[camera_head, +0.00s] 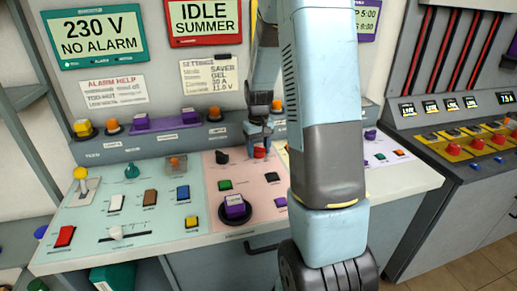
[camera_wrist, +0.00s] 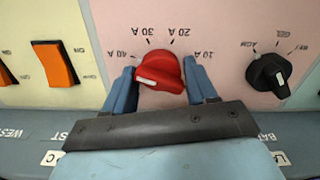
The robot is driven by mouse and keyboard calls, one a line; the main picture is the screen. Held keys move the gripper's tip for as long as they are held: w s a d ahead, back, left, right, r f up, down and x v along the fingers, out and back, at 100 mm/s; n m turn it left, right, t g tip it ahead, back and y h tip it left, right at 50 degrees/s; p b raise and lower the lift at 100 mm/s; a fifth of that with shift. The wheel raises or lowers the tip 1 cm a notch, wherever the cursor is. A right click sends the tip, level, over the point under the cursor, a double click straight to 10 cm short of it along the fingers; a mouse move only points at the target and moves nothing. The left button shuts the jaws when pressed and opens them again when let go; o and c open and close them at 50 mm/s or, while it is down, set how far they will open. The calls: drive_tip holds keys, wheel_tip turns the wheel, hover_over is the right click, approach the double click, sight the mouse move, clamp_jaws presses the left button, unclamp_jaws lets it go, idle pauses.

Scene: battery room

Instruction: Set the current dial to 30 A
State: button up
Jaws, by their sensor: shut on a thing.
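The current dial is a red knob (camera_wrist: 160,72) on a pink panel, with labels 10 A, 20 A, 30 A and 40 A around it, upside down in the wrist view. Its white mark sits on the left part of the knob, towards the 40 A side; the exact setting is hard to read. My gripper (camera_wrist: 161,74) is shut on the knob, with one blue finger on each side. In the head view the red knob (camera_head: 260,153) shows below my gripper (camera_head: 258,143), partly hidden by it.
A black selector knob (camera_wrist: 269,73) stands close to the dial. A settings note (camera_head: 210,82) on the wall lists SAVER, GEL, 30 A and 11.0 V. Orange rocker switches (camera_wrist: 54,64) lie left in the wrist view.

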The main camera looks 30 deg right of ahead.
drive_tip(key=c, duration=0.3)
drive_tip(key=shift+m, duration=0.3)
drive_tip(key=m, duration=0.8)
idle(0.5)
drive_tip(key=o, duration=0.9)
